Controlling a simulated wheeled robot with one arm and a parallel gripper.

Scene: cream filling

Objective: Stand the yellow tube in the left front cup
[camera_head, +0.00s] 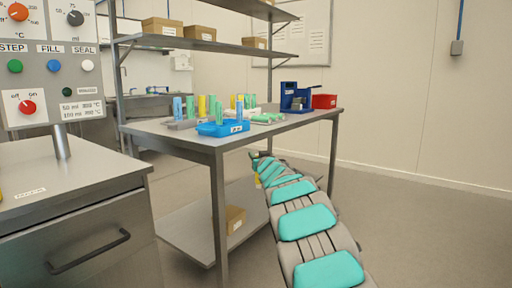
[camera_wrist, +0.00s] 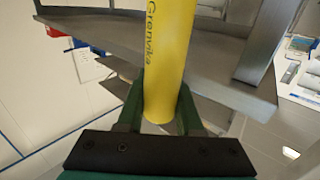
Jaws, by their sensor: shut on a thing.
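The yellow tube (camera_wrist: 170,50) runs up through the middle of the wrist view, with dark lettering on its side. My gripper (camera_wrist: 160,100) is shut on it, one dark green finger on each side near the tube's lower end in the picture. The tube's far end is cut off at the top of the view. In the head view my arm reaches toward the right side of the steel table, and the gripper and held tube cannot be made out clearly there. I cannot identify the left front cup in either view.
The steel table (camera_head: 190,135) carries a blue tray (camera_head: 223,129), several upright coloured tubes, a blue holder (camera_head: 295,97) and a red box (camera_head: 324,101). A counter (camera_head: 60,180) with a control panel (camera_head: 52,50) stands at left. Floor (camera_head: 410,215) at right is clear.

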